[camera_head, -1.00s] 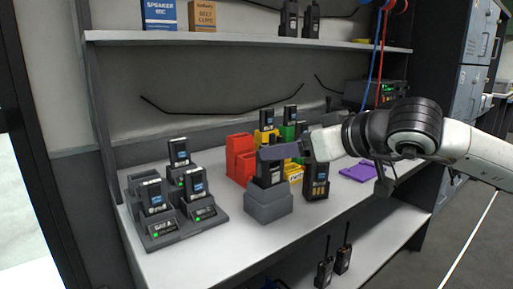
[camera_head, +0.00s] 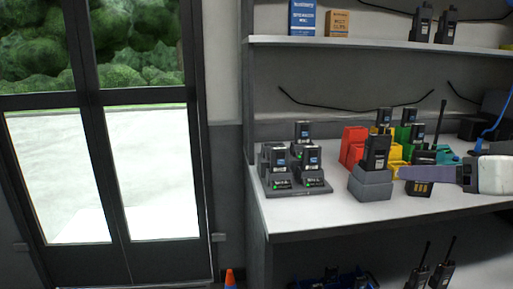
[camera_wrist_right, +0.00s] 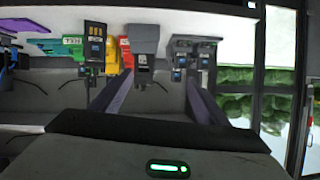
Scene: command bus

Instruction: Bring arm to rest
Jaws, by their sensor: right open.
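My right gripper (camera_head: 408,173) reaches in from the right edge in the camera_head view, above the bench. Its fingers point left, close to a black radio (camera_head: 376,152) standing upright in a grey holder (camera_head: 370,184). In the right wrist view my right gripper (camera_wrist_right: 155,92) shows two fingers spread apart with nothing gripped between them. That view is upside down, and the grey holder (camera_wrist_right: 145,38) appears beyond the gap. Most of my right arm is out of frame. My left gripper is not in view.
A grey charger (camera_head: 298,190) with several batteries stands on the bench (camera_head: 300,215). Radios (camera_head: 443,272) stand on the lower shelf. Glass doors (camera_head: 150,170) are at left, an orange cone (camera_head: 229,279) below.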

